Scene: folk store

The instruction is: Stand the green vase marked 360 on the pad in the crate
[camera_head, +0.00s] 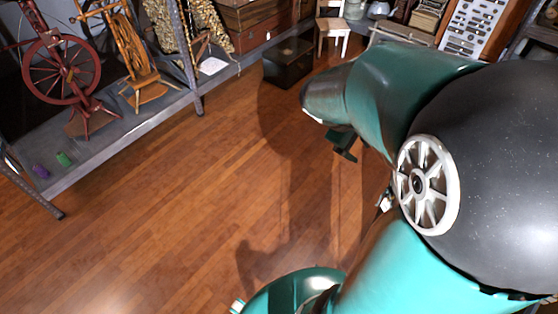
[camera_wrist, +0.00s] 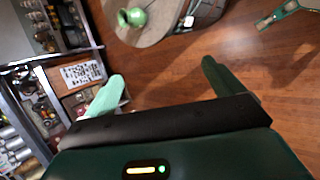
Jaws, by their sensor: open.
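A small light-green vase (camera_wrist: 136,17) shows near the top of the wrist view, on a round, pale brown tabletop (camera_wrist: 158,34). Any number on it is too small to read. My gripper (camera_wrist: 164,80) is open in the wrist view, its two green fingers wide apart with floor showing between them. It is empty and apart from the vase. I cannot make out the crate or its pad for certain in either view. The vase does not show in the head view.
In the head view, a grey shelf (camera_head: 120,131) at left bears a red spinning wheel (camera_head: 62,72). A dark chest (camera_head: 288,62) and small chair (camera_head: 333,32) stand at the back. Open wooden floor (camera_head: 190,190) lies between. A dark rounded container (camera_wrist: 208,12) is beside the tabletop.

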